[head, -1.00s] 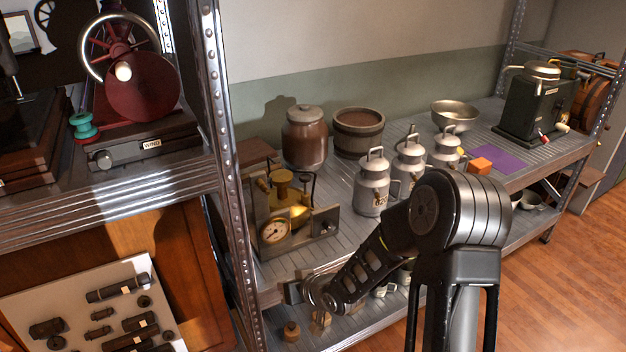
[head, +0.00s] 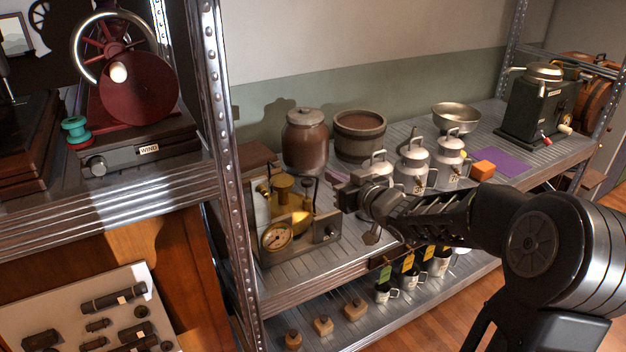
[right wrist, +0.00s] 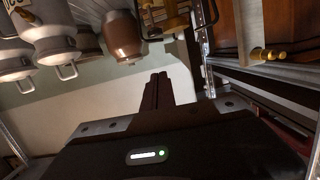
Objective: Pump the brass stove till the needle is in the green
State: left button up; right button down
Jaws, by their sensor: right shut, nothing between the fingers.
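The brass stove (head: 292,212) stands in a grey metal frame at the left end of the middle shelf. In the right wrist view the shut fingers (right wrist: 157,90) show, with part of the stove at the top (right wrist: 176,18). My left gripper is not in view.
Several milk cans (head: 413,165) stand right of my gripper. A brown jar (head: 305,140) and a wooden tub (head: 359,135) stand behind. A steel post (head: 226,150) rises left of the stove. Mugs (head: 386,285) and wooden weights (head: 355,309) sit on the lower shelf.

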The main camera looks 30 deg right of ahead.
send_over(307, 183)
jog(key=v, duration=0.2)
notch_tip(307, 183, down, 3)
jog(key=f, duration=0.3)
jog(key=shift+d+f+p, duration=0.3)
jog(key=shift+d+p, duration=0.05)
jog(key=shift+d, duration=0.05)
